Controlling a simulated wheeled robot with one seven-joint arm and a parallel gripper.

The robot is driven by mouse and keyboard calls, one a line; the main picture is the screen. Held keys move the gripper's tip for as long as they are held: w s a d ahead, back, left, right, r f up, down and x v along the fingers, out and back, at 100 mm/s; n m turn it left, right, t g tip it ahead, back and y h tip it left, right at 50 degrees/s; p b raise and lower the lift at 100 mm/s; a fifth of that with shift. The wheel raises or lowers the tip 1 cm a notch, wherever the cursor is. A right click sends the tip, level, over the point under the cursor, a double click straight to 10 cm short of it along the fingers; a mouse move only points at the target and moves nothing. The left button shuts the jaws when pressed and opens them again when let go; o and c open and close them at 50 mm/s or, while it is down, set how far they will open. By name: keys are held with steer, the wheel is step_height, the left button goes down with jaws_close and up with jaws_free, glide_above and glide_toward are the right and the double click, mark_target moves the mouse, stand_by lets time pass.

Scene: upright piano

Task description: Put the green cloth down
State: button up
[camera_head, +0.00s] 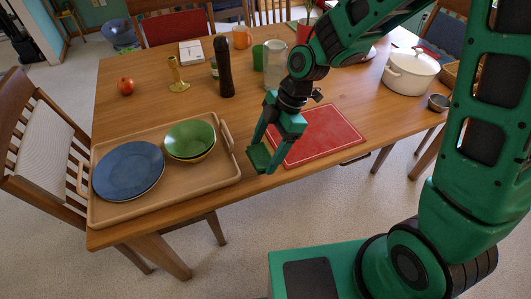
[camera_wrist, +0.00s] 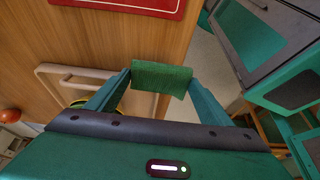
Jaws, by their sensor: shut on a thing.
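The green cloth (camera_head: 258,158) is a small folded dark-green piece between the fingertips of my gripper (camera_head: 265,152). In the wrist view the cloth (camera_wrist: 162,77) spans the gap between both fingers of my gripper (camera_wrist: 160,82). My gripper is shut on it and points down, near the front edge of the wooden table (camera_head: 150,100), between the tray and the red cutting board. The cloth appears to be in the air; its exact height over the table edge is hard to tell.
A wooden tray (camera_head: 205,190) with a blue plate (camera_head: 128,170) and green bowl (camera_head: 190,140) is left of my gripper. A red cutting board (camera_head: 325,135) lies to the right. A black pepper mill (camera_head: 225,68) and glass jar (camera_head: 274,65) stand behind. A white pot (camera_head: 410,72) is farther right.

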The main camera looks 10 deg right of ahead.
mark_target(263, 144)
steer(key=w, duration=0.1)
steer(key=w+f, duration=0.2)
steer(key=shift+w+a+f, duration=0.1)
steer(key=shift+w+a, duration=0.05)
steer(key=shift+a, duration=0.1)
steer(key=shift+f, duration=2)
steer(key=o, duration=0.9)
steer(key=shift+r, duration=0.1)
steer(key=shift+v, duration=5.95)
